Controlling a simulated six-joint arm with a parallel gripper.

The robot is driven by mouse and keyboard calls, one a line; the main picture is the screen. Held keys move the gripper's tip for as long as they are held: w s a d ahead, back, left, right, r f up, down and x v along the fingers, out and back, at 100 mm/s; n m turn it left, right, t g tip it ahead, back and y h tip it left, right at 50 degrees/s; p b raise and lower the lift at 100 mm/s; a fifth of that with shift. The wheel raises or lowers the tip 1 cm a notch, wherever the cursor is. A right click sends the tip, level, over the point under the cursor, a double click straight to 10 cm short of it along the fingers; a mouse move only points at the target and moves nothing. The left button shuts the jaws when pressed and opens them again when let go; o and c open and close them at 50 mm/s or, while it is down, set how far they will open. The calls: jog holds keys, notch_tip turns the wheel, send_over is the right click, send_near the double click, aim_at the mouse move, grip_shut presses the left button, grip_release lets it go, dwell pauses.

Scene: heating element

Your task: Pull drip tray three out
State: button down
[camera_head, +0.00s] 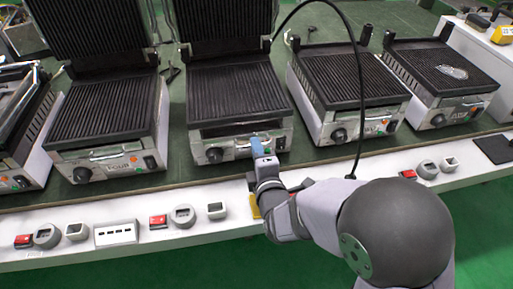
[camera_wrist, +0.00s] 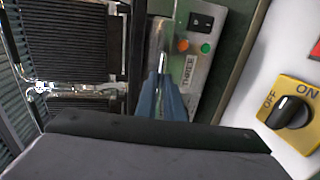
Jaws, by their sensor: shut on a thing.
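Drip tray three (camera_head: 233,153) is the metal front piece low on the middle grill. Its label THREE (camera_wrist: 190,73) shows in the wrist view beside a slim metal handle (camera_wrist: 162,62). My gripper (camera_head: 257,147), with blue fingers, is at the front of this tray, right of its centre. In the wrist view my gripper (camera_wrist: 165,88) is shut on the handle, and the fingers hide most of it. How far the tray stands out of the grill is hard to tell.
The middle grill (camera_head: 238,90) has its ribbed lid raised. Other grills stand on both sides along the green bench. A white front ledge (camera_head: 190,240) carries red switches and sockets. A yellow ON/OFF knob plate (camera_wrist: 290,112) lies close to my gripper.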

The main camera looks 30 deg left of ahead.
dwell(0.3)
jog(key=shift+f+v, duration=0.25)
jog(key=shift+v, duration=0.9)
jog(key=c, duration=1.9)
grip_release()
